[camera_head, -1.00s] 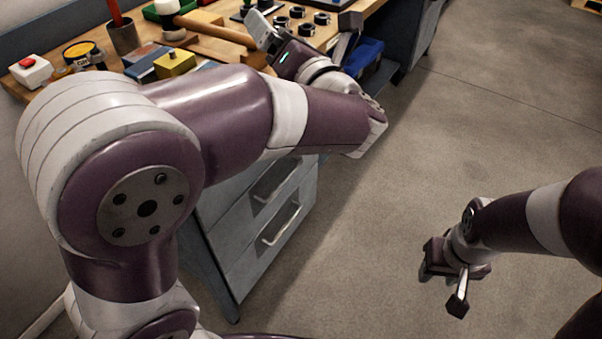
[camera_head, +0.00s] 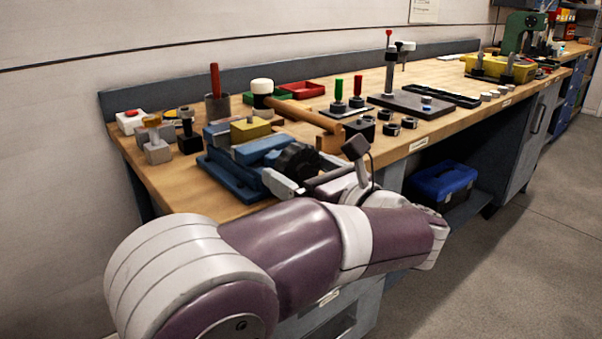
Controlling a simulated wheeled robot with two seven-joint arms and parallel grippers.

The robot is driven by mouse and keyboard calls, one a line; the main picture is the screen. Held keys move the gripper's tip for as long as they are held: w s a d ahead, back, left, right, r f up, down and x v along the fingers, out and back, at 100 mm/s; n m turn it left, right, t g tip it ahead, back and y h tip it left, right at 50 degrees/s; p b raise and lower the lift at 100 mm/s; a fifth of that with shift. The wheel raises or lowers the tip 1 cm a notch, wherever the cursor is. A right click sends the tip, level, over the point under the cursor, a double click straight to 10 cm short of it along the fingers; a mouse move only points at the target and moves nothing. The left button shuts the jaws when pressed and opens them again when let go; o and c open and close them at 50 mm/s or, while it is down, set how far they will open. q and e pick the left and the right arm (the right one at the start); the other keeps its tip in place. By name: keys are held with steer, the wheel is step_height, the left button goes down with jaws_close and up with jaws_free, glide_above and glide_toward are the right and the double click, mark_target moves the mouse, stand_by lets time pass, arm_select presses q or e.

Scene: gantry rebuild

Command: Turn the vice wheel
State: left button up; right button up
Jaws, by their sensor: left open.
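A blue vice (camera_head: 228,174) lies at the front edge of the wooden workbench, left of centre. Its dark round wheel (camera_head: 298,162) is on its right end, facing the front right. My left gripper (camera_head: 284,184) is at the bench's front edge, just in front of and below the wheel. It is open. A pale finger is close to the lower rim of the wheel; I cannot tell whether it touches. The gripper body hides part of the wheel's lower side. My right gripper is out of the picture.
A mallet (camera_head: 305,113) lies behind the wheel. Metal pieces, a red button box (camera_head: 130,121) and a dark plate (camera_head: 410,104) stand on the bench (camera_head: 190,190). A blue toolbox (camera_head: 441,184) sits below.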

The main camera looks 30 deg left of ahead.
arm_select(q)
steer(key=shift+w+a, duration=0.1)
steer(key=shift+a, duration=0.2)
steer(key=c, duration=0.7)
steer(key=shift+m, duration=0.3)
